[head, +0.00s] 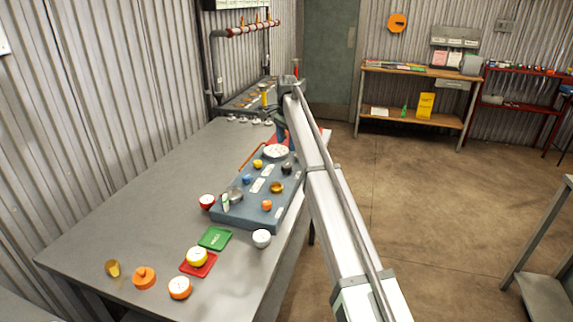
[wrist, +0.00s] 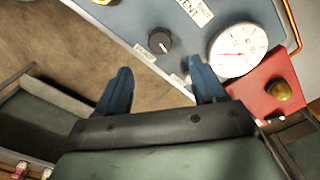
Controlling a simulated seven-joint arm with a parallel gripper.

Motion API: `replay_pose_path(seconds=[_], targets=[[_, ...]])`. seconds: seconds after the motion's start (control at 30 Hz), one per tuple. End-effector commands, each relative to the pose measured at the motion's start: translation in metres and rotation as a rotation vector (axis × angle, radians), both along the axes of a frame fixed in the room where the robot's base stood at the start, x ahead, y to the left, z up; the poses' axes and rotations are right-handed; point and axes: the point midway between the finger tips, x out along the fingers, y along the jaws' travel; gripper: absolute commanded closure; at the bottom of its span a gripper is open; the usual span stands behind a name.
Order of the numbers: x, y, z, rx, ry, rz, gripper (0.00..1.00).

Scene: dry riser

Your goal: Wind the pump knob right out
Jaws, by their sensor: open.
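A blue-grey panel box (head: 240,214) lies on the long grey table, with several coloured knobs and a white dial gauge (head: 276,151) on top. A black knob with a white pointer mark (wrist: 160,40) sits near the panel edge in the wrist view, beside a small label I cannot read. It also shows in the head view (head: 286,168). I cannot tell for sure that this is the pump knob. My gripper (wrist: 160,66) is open and empty, its blue fingers apart, with the black knob showing beyond the gap. In the head view my arm partly hides the gripper.
The gauge (wrist: 238,48) and a red plate with a brass knob (wrist: 281,90) are close to the right finger. An orange rail runs along the panel side. Loose cups, gauges and red and green trays (head: 215,239) stand at the table's near end.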

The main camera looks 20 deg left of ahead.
Motion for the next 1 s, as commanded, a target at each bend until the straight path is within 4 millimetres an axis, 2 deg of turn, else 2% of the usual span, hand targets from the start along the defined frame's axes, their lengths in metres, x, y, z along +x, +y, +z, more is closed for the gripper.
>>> replay_pose_path(seconds=[0.03, 0.2, 0.5, 0.7, 1.0], targets=[[-0.001, -0.001, -0.011, -0.001, 0.002, 0.0, 0.3], [-0.001, -0.001, -0.042, -0.001, 0.002, 0.001, 0.3], [0.0, -0.001, -0.085, 0.0, 0.001, 0.001, 0.3], [0.0, 0.0, -0.099, 0.0, 0.0, 0.001, 0.3], [0.0, 0.0, -0.101, 0.0, 0.0, 0.001, 0.3]])
